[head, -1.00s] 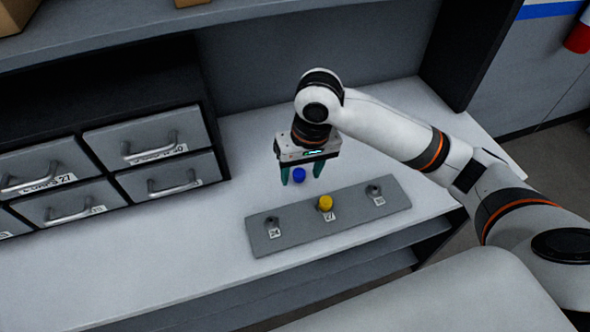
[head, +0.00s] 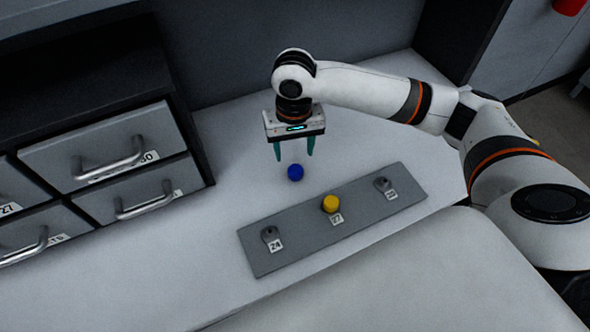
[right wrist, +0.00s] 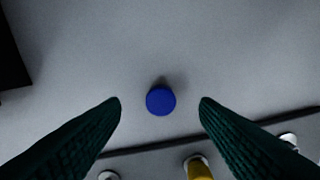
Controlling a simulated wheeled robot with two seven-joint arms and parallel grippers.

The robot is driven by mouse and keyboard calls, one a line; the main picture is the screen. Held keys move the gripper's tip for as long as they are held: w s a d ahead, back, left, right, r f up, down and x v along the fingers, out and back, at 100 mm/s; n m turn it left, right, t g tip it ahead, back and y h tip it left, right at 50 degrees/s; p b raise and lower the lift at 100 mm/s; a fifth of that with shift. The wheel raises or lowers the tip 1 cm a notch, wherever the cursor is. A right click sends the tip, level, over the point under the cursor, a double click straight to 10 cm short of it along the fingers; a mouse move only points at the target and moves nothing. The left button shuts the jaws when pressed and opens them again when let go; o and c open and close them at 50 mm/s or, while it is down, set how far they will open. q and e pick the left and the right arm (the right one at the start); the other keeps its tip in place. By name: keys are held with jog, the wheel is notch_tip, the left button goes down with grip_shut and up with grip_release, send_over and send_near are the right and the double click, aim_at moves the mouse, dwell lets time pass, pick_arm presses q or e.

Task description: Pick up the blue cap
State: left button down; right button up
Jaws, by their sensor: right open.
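The blue cap (head: 295,172) stands on the light grey worktop, behind the grey plate with numbered posts. My right gripper (head: 294,155) is open and empty, pointing down, with its green fingertips a little above and behind the cap in the head view. In the right wrist view the blue cap (right wrist: 161,101) lies between the two spread fingers (right wrist: 160,104), touching neither. My left gripper is not in view.
A grey plate (head: 290,238) lies in front of the cap, with posts labelled at its left and right ends and a yellow cap (head: 331,203) on the middle one. Drawers with metal handles (head: 110,160) stand at the left. The worktop (head: 225,210) around the cap is clear.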

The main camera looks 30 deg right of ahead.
aim_at(295, 168)
jog(key=f, duration=0.2)
jog(key=s+f+p, duration=0.1)
jog(key=f, duration=0.1)
jog(key=shift+f, duration=0.15)
jog(key=shift+w+f, duration=0.1)
jog(key=shift+f, duration=0.4)
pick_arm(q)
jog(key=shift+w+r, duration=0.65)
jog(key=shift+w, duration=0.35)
pick_arm(e)
grip_shut()
